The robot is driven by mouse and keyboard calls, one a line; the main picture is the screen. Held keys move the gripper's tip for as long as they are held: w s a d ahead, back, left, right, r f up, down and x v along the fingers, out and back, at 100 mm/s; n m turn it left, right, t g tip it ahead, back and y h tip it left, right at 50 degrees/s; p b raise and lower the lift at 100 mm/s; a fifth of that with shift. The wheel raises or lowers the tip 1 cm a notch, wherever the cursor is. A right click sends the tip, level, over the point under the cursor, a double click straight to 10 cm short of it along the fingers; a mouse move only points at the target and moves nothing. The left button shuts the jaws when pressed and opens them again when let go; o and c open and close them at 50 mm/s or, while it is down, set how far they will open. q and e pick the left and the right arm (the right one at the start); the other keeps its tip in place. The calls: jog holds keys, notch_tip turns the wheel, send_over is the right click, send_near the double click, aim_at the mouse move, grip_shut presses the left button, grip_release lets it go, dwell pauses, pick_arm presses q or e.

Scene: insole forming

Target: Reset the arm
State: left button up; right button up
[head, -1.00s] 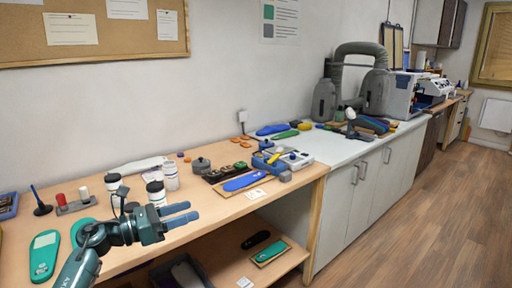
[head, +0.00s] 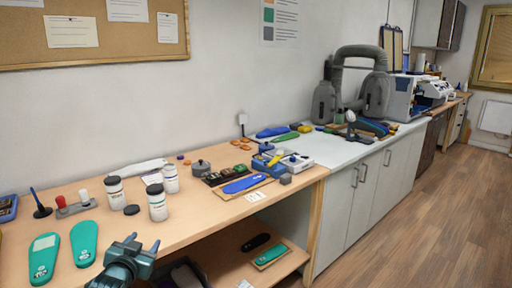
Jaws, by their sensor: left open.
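My left gripper (head: 143,246) shows at the lower left of the head view, at the front edge of the wooden workbench (head: 190,216). Its two fingers are apart and nothing shows between them. Most of my left arm is below the picture. My right gripper does not show. Two green insoles lie on the bench to the left of the gripper: one with a pale patch (head: 43,258) and a plain one (head: 84,243).
Several white jars (head: 157,203) stand on the bench behind the gripper. A blue insole (head: 245,184) lies on a board further right. A lower shelf (head: 225,262) holds a dark insole and a green one. White cabinets (head: 345,205) and open floor (head: 440,215) are at right.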

pick_arm(q)
jog(key=s+d+f+g+h, duration=0.2)
jog(key=s+d+f, duration=0.6)
jog(key=s+f, duration=0.4)
jog(key=s+d+f+g, duration=0.1)
jog(key=s+d, duration=0.3)
jog(key=s, duration=0.6)
jog(key=s+d+f+g+h, duration=0.1)
jog(key=s+d+f+g, duration=0.1)
jog(key=s, duration=0.9)
jog(key=shift+s+d+f+h, duration=0.3)
jog(key=shift+d+f, duration=0.35)
jog(key=shift+d, duration=0.3)
